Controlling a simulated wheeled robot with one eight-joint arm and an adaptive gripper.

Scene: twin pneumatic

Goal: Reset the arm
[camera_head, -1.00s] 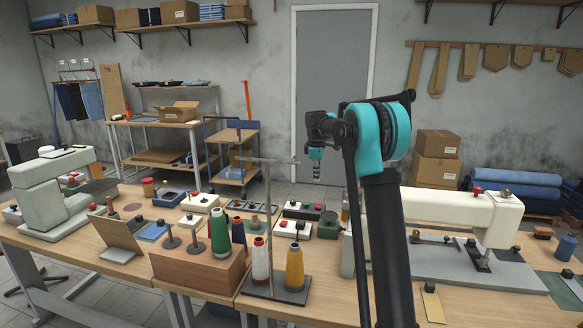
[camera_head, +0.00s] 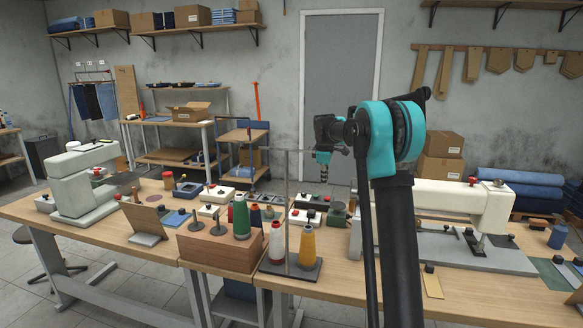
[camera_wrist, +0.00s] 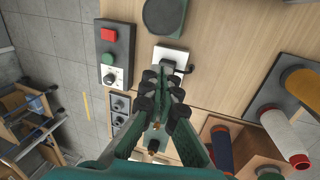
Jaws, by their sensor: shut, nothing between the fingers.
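My arm (camera_head: 397,250), a dark link with a teal joint at its top, rises on the right of the head view. My gripper (camera_head: 322,174) hangs small and pointing down at its left, above the back of the worktable. In the wrist view my gripper (camera_wrist: 166,82) has its dark fingertips together and holds nothing. The fingertips appear over a small white box with a dark knob (camera_wrist: 170,57); the gap to it is hard to judge.
The worktable (camera_head: 120,238) carries a pale sewing machine (camera_head: 80,180) at left and another (camera_head: 450,202) at right. Thread cones, green (camera_head: 241,218), white (camera_head: 277,243) and yellow (camera_head: 307,246), stand near a thin metal stand (camera_head: 287,200).

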